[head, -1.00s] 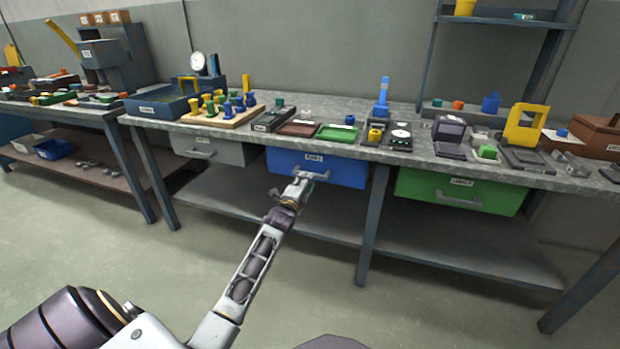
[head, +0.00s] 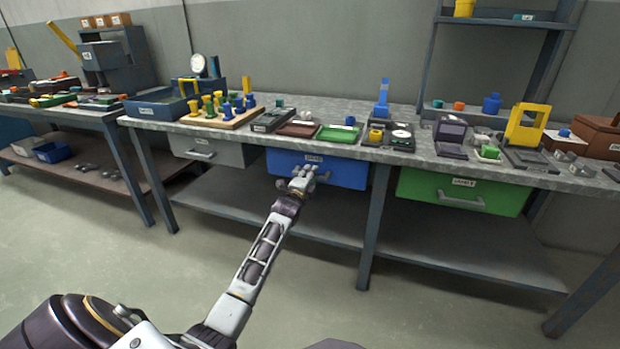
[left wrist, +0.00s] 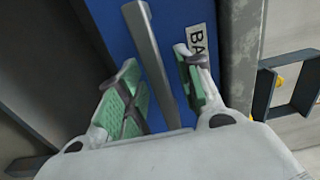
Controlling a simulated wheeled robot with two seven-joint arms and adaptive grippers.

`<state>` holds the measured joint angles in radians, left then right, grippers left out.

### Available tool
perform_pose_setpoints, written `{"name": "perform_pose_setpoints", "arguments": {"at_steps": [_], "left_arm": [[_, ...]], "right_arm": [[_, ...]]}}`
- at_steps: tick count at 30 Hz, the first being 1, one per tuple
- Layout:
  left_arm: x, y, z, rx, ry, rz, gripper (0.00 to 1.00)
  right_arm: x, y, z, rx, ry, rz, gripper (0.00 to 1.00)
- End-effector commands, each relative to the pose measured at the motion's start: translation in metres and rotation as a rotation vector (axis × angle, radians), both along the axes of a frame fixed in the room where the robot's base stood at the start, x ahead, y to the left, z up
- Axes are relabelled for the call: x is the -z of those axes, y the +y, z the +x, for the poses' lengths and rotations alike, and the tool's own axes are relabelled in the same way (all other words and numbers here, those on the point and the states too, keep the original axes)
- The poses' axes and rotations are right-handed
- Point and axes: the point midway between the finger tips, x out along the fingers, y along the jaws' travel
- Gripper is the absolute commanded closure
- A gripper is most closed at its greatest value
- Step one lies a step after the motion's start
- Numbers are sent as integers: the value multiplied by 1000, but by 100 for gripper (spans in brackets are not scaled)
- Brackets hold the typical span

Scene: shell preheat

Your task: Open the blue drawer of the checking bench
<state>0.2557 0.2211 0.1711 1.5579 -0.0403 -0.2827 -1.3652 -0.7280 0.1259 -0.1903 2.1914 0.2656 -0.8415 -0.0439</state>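The blue drawer (head: 345,172) hangs under the bench top, between a grey drawer and a green drawer. It looks shut in the head view. My left gripper (head: 303,176) is at the front of the blue drawer, at its handle. In the left wrist view the grey bar handle (left wrist: 150,62) runs between the two green-padded fingers of my left gripper (left wrist: 160,90). The fingers stand apart, with a gap on both sides of the bar. Part of a white label (left wrist: 196,40) shows beside the handle. My right gripper is not in view.
The grey drawer (head: 215,151) is to the left and the green drawer (head: 475,194) to the right. A bench leg (head: 372,225) stands just right of the blue drawer. A lower shelf (head: 420,255) runs below. The floor in front is clear.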

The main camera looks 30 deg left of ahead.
Motion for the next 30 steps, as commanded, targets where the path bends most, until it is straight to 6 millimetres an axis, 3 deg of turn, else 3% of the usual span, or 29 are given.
{"name": "perform_pose_setpoints", "arguments": {"at_steps": [7,15,30], "left_arm": [[0,0,0,0,0,0,66],[0,0,0,0,0,0,100],[0,-1,-2,0,2,1,100]], "right_arm": [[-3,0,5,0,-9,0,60],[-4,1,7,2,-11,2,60],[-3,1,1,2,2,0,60]]}}
